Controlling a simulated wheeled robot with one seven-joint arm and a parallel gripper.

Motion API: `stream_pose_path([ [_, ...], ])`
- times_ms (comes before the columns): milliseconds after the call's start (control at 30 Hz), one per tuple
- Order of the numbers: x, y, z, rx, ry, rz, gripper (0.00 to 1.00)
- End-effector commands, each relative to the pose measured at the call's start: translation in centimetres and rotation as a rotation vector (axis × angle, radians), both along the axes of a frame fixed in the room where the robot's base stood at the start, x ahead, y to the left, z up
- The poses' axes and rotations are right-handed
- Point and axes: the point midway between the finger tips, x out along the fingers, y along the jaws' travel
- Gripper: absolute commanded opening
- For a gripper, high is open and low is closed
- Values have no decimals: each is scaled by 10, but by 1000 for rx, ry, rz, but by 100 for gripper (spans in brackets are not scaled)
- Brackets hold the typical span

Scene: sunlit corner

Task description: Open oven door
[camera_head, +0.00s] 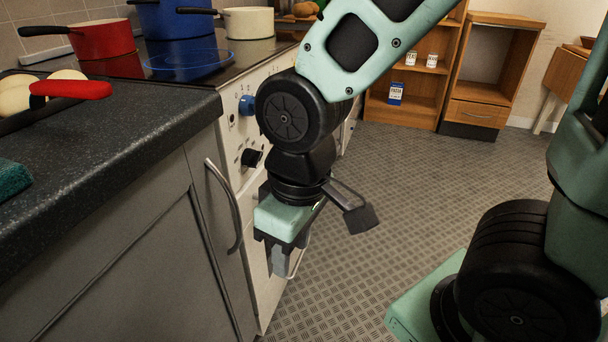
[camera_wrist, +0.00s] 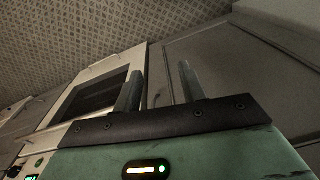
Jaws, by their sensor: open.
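The cream oven (camera_head: 245,185) stands between the grey cabinet and the far units, with its knobs on the front. In the wrist view the oven door (camera_wrist: 58,112) shows at the left with a dark window, and looks closed. My gripper (camera_head: 280,262) hangs in front of the oven, pointing down, and hides part of the door. A pale bar, apparently the oven handle (camera_head: 298,263), shows just beside the fingers; whether they touch it I cannot tell. In the wrist view my gripper (camera_wrist: 160,70) is open with nothing seen between its fingers.
The grey cabinet (camera_head: 120,255) with a curved handle (camera_head: 226,205) stands close at the left. Red (camera_head: 103,38), blue (camera_head: 180,20) and cream (camera_head: 249,22) pots stand on the cooktop.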

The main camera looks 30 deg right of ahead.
Motion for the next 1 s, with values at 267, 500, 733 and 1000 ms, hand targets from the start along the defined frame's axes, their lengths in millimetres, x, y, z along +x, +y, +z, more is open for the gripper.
stream_pose_path([
  [267,88,-100,-68,12,-136,-367,41],
  [500,150,-205,-114,51,-311,-650,41],
  [733,192,-250,-174,397,-469,-869,41],
  [1000,201,-260,-180,1152,-565,-1160,41],
])
